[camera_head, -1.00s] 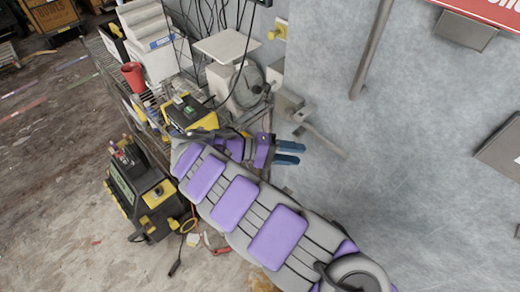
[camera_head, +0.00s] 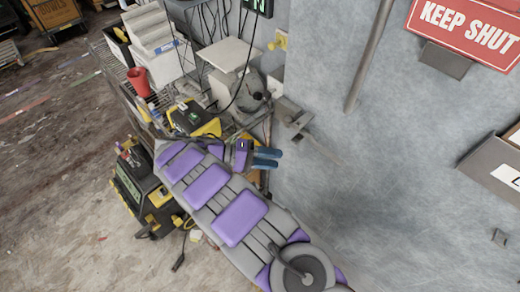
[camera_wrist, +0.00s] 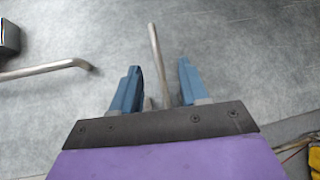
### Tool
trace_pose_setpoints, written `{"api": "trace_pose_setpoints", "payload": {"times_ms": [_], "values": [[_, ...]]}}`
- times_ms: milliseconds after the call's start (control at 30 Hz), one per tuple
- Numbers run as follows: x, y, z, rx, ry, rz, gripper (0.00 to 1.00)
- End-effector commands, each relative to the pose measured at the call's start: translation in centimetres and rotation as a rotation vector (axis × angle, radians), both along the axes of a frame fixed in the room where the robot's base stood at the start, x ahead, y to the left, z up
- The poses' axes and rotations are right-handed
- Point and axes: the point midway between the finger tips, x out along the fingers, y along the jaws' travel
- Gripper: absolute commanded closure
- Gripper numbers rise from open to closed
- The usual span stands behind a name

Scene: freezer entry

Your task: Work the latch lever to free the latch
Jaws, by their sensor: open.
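The latch (camera_head: 288,108) is a grey metal fitting at the left edge of the pale metal door. Its lever (camera_head: 301,122) is hard to make out against the door in the head view. In the wrist view a slim metal rod, which looks like the lever (camera_wrist: 156,60), runs upward in the gap between my fingers; its lower end is hidden behind my gripper. My gripper (camera_head: 266,157) is open and empty, with blue fingers pointing right, below and left of the latch. The fingers also show in the wrist view (camera_wrist: 158,85). No contact with the rod shows.
A long door bar (camera_head: 368,58) stands right of the latch. A red sign (camera_head: 468,25) and grey box (camera_head: 445,60) are higher right. A loaded wire cart (camera_head: 118,72) with a scale is left of the latch. A black-yellow machine (camera_head: 143,192) stands on the floor.

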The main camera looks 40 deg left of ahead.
Motion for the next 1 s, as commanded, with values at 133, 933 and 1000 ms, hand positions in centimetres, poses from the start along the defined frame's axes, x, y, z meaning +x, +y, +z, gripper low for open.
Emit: {"api": "trace_pose_setpoints", "payload": {"times_ms": [133,933,1000], "values": [[-0.6,0.8,0.5,0.003,0.01,0.003,0.56],[-1.8,2.0,0.5,0.001,0.001,0.001,0.56],[-1.8,2.1,0.5,0.002,0.0,0.001,0.56]]}}
